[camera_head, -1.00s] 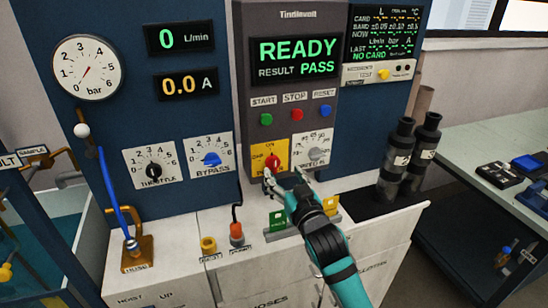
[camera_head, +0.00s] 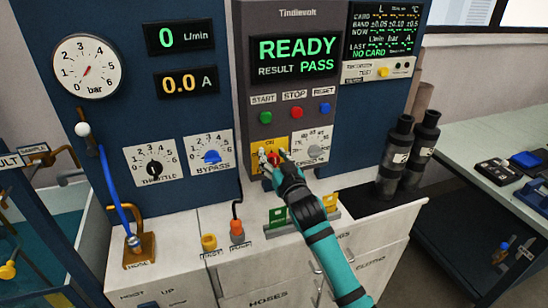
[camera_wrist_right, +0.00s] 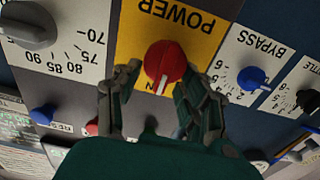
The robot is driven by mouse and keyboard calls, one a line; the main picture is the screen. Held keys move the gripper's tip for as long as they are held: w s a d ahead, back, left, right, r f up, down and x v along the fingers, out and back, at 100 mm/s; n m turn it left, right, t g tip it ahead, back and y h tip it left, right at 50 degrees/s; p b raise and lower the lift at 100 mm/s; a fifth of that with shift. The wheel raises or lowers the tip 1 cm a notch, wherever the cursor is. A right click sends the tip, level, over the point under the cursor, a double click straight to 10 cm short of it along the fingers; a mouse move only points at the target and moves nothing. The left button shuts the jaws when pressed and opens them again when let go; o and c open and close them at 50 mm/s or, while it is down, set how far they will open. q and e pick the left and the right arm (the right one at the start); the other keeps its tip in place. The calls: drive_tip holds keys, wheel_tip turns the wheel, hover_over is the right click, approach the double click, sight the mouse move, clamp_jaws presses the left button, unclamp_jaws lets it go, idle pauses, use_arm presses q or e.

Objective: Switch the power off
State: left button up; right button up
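The red power knob (camera_head: 274,159) sits on a yellow plate (camera_head: 256,160) below the green start button. In the right wrist view the knob (camera_wrist_right: 165,62) shows upside down, with its white mark pointing to the picture's bottom, the plate's top side, where ON is lettered in the head view. My right gripper (camera_head: 274,154) is at the plate. In the right wrist view its fingers (camera_wrist_right: 158,88) are spread around the knob. A gap shows between the left finger and the knob; the right finger is very near it, contact unclear. My left gripper is not in view.
The display (camera_head: 295,58) reads READY and RESULT PASS. A grey dial (camera_head: 314,152) is right of the plate, and the blue bypass knob (camera_head: 211,157) is left. Start, stop and reset buttons sit above. Dark cylinders (camera_head: 394,158) stand at right.

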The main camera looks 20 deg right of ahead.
drive_tip(key=c, duration=0.7)
drive_tip(key=shift+o, duration=0.2)
drive_tip(key=shift+n, duration=0.3)
drive_tip(key=n, duration=0.1)
drive_tip(key=n+p, duration=0.1)
drive_tip(key=shift+a+r+n+p, duration=0.1)
drive_tip(key=shift+a+n+p, duration=0.15)
drive_tip(key=shift+n+p, duration=0.05)
drive_tip(key=n, duration=0.2)
drive_tip(key=n+p, duration=0.1)
drive_tip(key=shift+a+n, duration=0.25)
drive_tip(key=shift+n, duration=0.15)
drive_tip(key=n, duration=0.3)
drive_tip(key=f+n+p, duration=0.1)
drive_tip(key=n, duration=0.3)
drive_tip(key=n+p, duration=0.1)
drive_tip(key=n, duration=0.2)
drive_tip(key=shift+a+f+n, duration=0.35)
drive_tip(key=shift+n, duration=0.05)
